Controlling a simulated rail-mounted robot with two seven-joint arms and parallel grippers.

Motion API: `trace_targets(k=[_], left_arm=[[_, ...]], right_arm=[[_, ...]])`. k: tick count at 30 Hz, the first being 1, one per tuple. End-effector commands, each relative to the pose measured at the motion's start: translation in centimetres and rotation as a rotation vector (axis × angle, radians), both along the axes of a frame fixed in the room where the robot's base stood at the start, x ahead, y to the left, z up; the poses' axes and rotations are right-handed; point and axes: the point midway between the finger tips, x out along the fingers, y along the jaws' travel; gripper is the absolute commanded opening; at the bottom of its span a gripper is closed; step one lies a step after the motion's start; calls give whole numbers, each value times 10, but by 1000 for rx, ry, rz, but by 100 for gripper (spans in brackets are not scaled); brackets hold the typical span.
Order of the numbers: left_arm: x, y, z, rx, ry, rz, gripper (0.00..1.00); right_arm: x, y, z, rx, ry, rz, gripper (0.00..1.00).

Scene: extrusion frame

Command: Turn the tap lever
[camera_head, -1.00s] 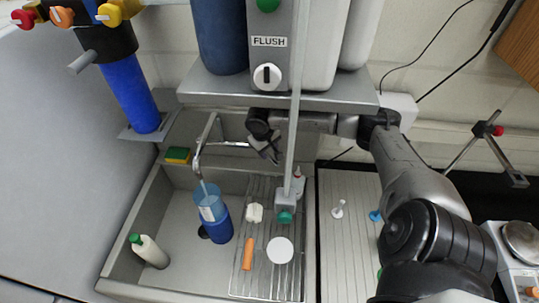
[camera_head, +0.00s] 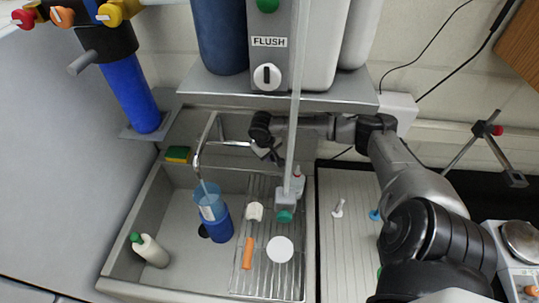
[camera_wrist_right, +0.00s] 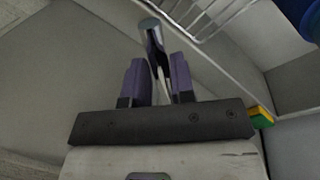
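The chrome tap (camera_head: 200,156) stands at the back of the sink, its bar-like lever (camera_head: 236,144) reaching right toward my right gripper. My right gripper (camera_head: 268,156) is at the back right of the basin, partly hidden by my wrist. In the right wrist view the chrome lever (camera_wrist_right: 154,42) runs between the two purple fingers (camera_wrist_right: 157,72). The fingers stand apart with narrow gaps beside the lever; firm contact is not visible. My left gripper is not in view.
A blue bottle (camera_head: 217,226) stands under the spout. A wire rack (camera_head: 268,187) holds small items. A grey vertical post (camera_head: 294,110) passes close to my right gripper. A sponge (camera_head: 177,154) lies on the back rim, and a shelf (camera_head: 215,91) overhangs.

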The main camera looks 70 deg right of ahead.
Motion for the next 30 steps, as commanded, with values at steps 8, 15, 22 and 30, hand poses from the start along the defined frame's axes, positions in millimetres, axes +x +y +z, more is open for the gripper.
trace_targets(k=[8, 15, 22, 30], left_arm=[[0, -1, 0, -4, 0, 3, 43], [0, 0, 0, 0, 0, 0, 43], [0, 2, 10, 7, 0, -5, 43], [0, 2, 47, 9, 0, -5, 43]], right_arm=[[0, 0, 0, 0, 0, 0, 0], [0, 0, 0, 0, -1, 0, 0], [3, 3, 4, 3, -1, -35, 0], [18, 14, 8, 7, 0, -211, 0]])
